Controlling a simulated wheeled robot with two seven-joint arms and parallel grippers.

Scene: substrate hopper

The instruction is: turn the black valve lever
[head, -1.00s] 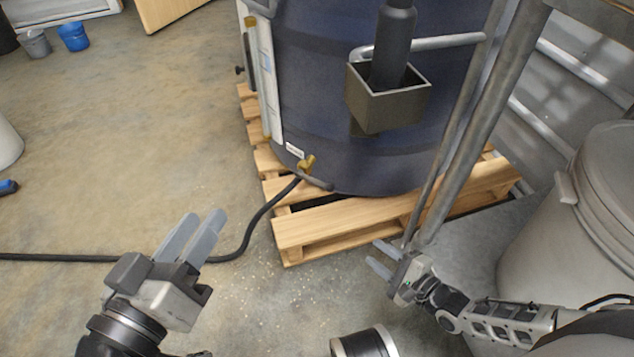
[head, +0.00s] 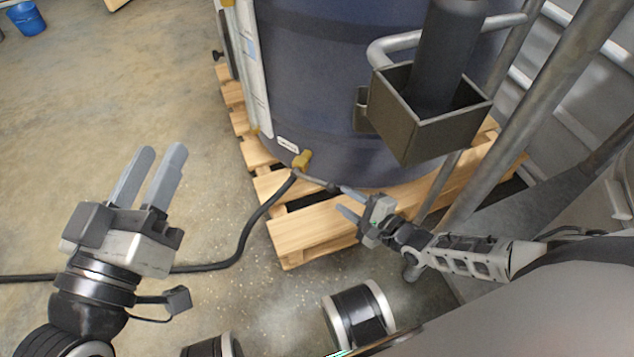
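A brass-coloured valve (head: 302,160) sits low on the big dark blue tank (head: 330,100). Its thin dark lever (head: 318,181) points right and slightly down along the tank's base, above the pallet. My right gripper (head: 343,198) is open, with its fingers pointing left. Its upper fingertip is at the lever's free end; I cannot tell whether they touch. Nothing shows between its fingers. My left gripper (head: 163,150) is open and empty over the floor at the left, well away from the valve.
The tank stands on a wooden pallet (head: 300,236). A black hose (head: 253,222) runs from the valve across the floor to the left. A box-shaped holder (head: 425,125) with a dark cylinder hangs above my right gripper. Metal posts (head: 520,115) stand at the right. Left floor is mostly clear.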

